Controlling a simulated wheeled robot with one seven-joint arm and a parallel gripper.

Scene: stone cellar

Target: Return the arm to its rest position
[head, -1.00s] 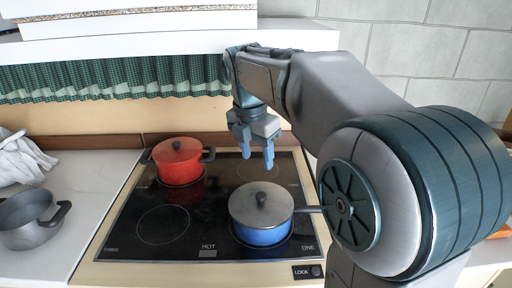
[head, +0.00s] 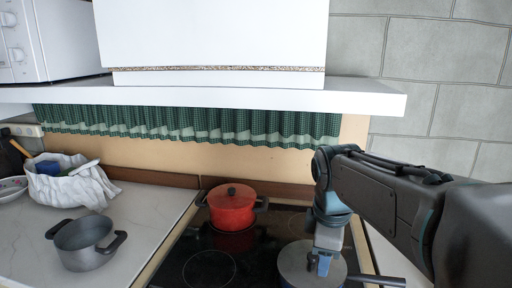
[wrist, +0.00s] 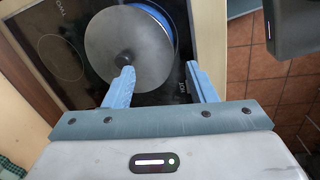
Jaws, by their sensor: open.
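My gripper (head: 321,262) is over the right part of the black cooktop in the head view, in front of the blue pan with a grey lid (head: 293,265). In the wrist view my gripper (wrist: 160,82) has its two blue fingers spread apart with nothing between them. The grey lid (wrist: 110,45) of the blue pan lies beyond the fingers, with its dark knob close to the left fingertip in the picture. I cannot tell whether they touch. My arm reaches in from the right side of the head view.
A red lidded pot (head: 231,209) stands at the back of the cooktop (head: 180,262). A grey open pot (head: 84,244) and a white cloth bag (head: 75,183) are on the left counter (head: 140,215). A white shelf (head: 220,97) overhangs the back. Red tiled floor (wrist: 285,60) shows at right.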

